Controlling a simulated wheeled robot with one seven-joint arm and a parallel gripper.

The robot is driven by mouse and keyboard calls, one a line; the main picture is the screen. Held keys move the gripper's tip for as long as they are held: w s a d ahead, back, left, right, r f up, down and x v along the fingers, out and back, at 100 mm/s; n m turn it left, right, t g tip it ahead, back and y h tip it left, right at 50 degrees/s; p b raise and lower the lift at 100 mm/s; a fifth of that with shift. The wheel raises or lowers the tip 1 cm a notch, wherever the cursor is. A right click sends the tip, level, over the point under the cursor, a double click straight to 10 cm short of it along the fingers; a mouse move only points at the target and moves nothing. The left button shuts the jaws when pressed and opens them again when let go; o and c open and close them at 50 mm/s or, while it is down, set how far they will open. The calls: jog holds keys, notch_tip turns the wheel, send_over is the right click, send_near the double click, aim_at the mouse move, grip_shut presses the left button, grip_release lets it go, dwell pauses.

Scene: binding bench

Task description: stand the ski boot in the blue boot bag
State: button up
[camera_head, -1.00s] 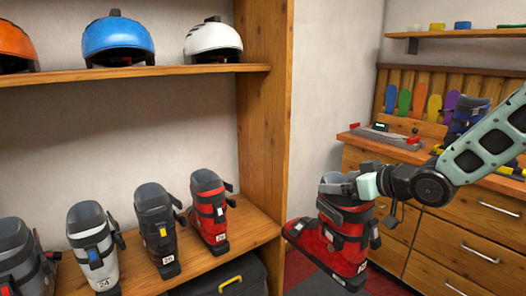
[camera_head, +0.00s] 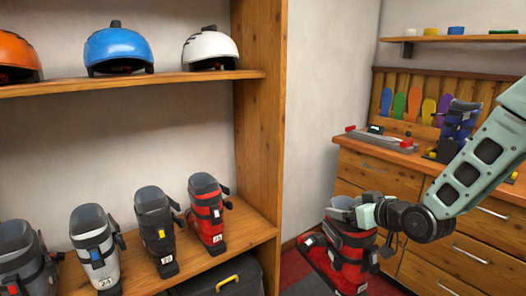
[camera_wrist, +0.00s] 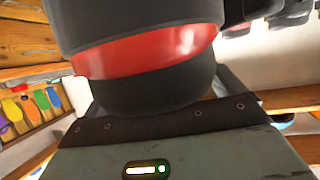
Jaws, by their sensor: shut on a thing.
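A red and black ski boot (camera_head: 350,256) with a grey cuff hangs in my gripper (camera_head: 363,214) at the lower middle right of the head view. The jaws are shut on its upper part. The boot is roughly upright, its toe to the lower left, in front of the drawers. In the wrist view the boot's dark cuff with a red band (camera_wrist: 150,52) fills the upper middle, close to the palm; the fingertips are hidden there. I see no blue boot bag in either view.
A shelf unit on the left holds several ski boots on its lower shelf (camera_head: 245,232) and helmets above. A dark case (camera_head: 235,280) stands below. A wooden workbench (camera_head: 375,170) with drawers stands behind the held boot, carrying a blue boot (camera_head: 460,122) and tools.

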aim_at(367, 234)
jog(key=s+d+f+m+t+h+p, duration=0.1)
jog(key=s+d+f+m+h+p, duration=0.4)
jog(key=d+f, duration=0.65)
jog(key=s+a+h, duration=0.1)
jog(key=s, duration=0.5)
jog(key=shift+a+r+b, duration=0.35)
jog(key=shift+a+r, duration=0.05)
jog(key=shift+d, duration=0.15)
